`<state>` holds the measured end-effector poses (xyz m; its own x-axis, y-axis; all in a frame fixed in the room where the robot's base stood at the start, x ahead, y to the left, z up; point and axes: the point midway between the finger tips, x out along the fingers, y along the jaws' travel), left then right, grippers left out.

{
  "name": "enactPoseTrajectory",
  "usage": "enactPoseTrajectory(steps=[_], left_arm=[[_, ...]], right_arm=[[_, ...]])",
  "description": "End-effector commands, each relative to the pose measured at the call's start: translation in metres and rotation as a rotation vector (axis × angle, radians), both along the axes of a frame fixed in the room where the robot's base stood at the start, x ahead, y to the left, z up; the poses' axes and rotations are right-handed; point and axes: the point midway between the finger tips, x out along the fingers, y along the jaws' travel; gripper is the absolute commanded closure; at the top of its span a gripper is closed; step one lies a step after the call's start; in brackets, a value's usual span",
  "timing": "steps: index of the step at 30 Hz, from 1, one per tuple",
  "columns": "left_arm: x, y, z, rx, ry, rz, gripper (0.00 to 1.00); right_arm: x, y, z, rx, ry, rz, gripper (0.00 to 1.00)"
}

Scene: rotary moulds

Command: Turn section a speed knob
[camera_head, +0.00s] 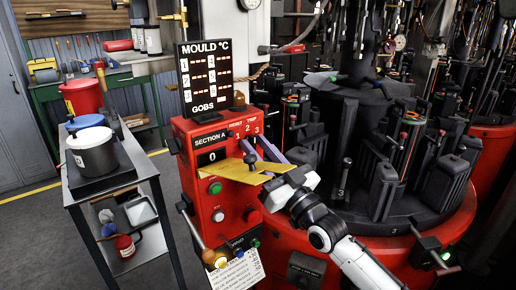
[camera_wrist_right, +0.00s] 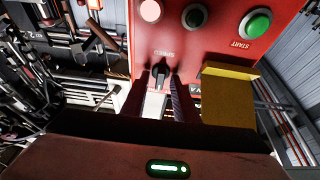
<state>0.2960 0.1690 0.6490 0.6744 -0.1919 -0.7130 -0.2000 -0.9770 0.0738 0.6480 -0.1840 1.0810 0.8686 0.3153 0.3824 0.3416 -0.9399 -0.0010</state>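The red control box (camera_head: 215,185) stands at the centre of the head view, with a "SECTION A" label and a display (camera_head: 212,156) reading 0. A black knob (camera_head: 250,159) is on its face; it also shows in the wrist view (camera_wrist_right: 160,74), below an upside-down label. My right gripper (camera_head: 258,146) is at the panel. In the wrist view its two fingers (camera_wrist_right: 162,84) stand apart, one on each side of the knob, with narrow gaps; I cannot tell whether either touches it. My left gripper is out of view.
A yellow plate (camera_head: 240,172) juts from the panel beside my right gripper. A green button (camera_head: 215,188) and several other controls sit nearby. The rotary mould machine (camera_head: 365,150) stands to the right. A cart (camera_head: 110,180) with a pot stands to the left.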

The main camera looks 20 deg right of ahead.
Motion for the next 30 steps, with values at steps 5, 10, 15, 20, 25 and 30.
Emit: enactPoseTrajectory(steps=[5, 10, 15, 20, 25, 30], left_arm=[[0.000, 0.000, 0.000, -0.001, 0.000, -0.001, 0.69], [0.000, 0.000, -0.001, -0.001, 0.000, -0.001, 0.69], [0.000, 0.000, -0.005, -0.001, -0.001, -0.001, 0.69], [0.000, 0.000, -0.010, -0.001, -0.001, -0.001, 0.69], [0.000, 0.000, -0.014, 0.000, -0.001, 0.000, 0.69], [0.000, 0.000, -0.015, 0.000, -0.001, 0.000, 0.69]], right_arm=[[0.000, 0.000, 0.000, -0.001, 0.000, 0.000, 0.72], [-0.003, -0.001, -0.002, -0.001, 0.001, 0.000, 0.72], [-0.023, -0.008, -0.013, -0.003, 0.002, -0.001, 0.72], [-0.052, -0.019, -0.026, -0.002, 0.004, 0.001, 0.72], [-0.076, -0.028, -0.036, -0.003, 0.002, -0.001, 0.72], [-0.088, -0.032, -0.040, -0.001, 0.001, 0.000, 0.72]])
